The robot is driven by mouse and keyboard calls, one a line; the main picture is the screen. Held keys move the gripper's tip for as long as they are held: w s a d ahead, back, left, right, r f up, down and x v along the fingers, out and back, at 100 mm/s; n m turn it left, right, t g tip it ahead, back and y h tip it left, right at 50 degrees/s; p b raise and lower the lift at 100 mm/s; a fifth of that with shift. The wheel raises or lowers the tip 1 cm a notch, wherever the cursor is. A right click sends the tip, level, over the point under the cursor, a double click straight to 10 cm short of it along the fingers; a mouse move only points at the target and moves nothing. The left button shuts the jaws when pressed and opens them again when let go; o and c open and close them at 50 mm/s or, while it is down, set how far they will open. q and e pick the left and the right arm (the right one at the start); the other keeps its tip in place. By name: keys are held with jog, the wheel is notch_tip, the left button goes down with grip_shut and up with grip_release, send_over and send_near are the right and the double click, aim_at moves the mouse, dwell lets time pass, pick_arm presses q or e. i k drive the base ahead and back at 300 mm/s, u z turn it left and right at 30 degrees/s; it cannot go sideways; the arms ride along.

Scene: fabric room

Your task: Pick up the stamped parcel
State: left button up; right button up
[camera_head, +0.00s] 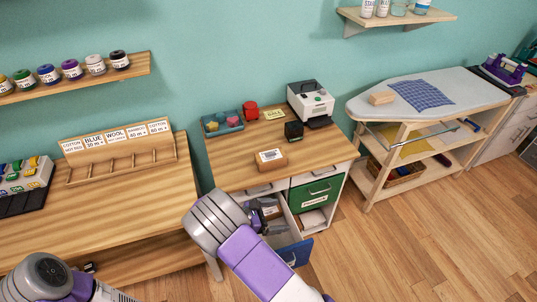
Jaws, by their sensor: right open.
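A small brown parcel (273,166) with a white label on top lies near the front edge of the middle wooden desk (230,175). I cannot read its label or make out a stamp mark. My right gripper (264,215) is below and in front of the desk edge, by an open drawer, apart from the parcel. It is small and partly hidden by my arm, but it is open with nothing visible in it. My left arm shows at the bottom left; its gripper is not in view.
A printer (311,100), a small black device (293,131), a blue tray (221,123) and a red item (251,110) stand behind the parcel. An ironing table is at right.

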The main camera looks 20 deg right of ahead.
aim_at(274, 158)
jog(key=i, duration=0.9)
